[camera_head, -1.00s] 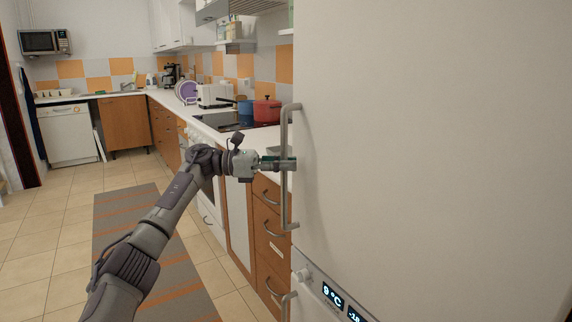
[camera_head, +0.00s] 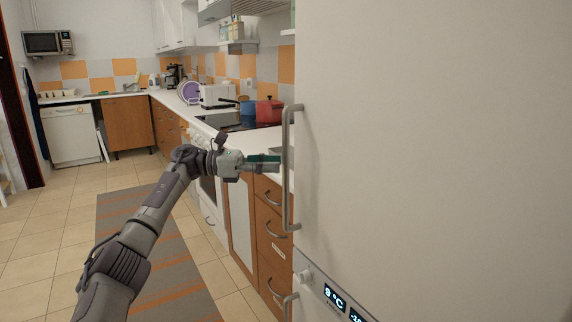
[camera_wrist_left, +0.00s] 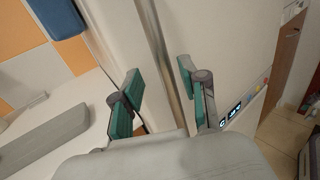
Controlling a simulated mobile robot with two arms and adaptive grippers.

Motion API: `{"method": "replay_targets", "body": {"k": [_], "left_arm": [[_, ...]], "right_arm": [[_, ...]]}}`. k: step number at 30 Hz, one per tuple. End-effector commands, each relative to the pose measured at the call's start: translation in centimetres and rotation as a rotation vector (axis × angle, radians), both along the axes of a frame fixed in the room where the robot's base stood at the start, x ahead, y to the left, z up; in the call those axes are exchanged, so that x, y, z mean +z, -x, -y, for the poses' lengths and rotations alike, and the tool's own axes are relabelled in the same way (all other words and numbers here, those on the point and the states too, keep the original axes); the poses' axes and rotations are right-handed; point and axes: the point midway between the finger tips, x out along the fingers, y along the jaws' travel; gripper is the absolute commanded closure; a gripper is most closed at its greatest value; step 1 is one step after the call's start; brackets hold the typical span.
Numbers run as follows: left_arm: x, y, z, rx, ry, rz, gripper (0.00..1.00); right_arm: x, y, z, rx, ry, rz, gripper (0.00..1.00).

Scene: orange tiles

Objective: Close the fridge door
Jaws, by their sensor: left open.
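The white fridge door (camera_head: 430,150) fills the right half of the head view. Its long metal handle (camera_head: 288,170) runs upright along the left edge, and no gap beside the door shows from this angle. My left gripper (camera_head: 272,162) is open, just left of the handle's middle. In the left wrist view, the handle bar (camera_wrist_left: 168,60) passes beyond and between the two teal fingertips of the left gripper (camera_wrist_left: 158,88). Contact with the handle cannot be told. My right gripper is not in view.
A lit display (camera_head: 340,297) and a lower handle (camera_head: 287,308) sit below the door. Wooden drawers (camera_head: 270,235) and a counter with a red pot (camera_head: 269,111) stand left of the fridge. Tiled floor and a striped rug (camera_head: 150,240) lie open at the left.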

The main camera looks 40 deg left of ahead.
Motion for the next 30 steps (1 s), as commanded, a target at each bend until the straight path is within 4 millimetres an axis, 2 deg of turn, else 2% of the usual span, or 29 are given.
{"method": "replay_targets", "body": {"k": [1,6,12,30], "left_arm": [[0.0,0.7,-1.1,0.006,-0.001,-0.002,0.57],[0.0,2.9,-3.6,0.004,0.001,0.001,0.57],[0.1,4.4,-5.4,0.002,0.000,0.001,0.57],[0.1,4.6,-5.7,0.001,0.000,0.002,0.57]], "right_arm": [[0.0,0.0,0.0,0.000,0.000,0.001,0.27],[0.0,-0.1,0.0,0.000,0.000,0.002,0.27],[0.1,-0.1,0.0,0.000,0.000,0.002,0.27],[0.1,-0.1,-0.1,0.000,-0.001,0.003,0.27]]}}
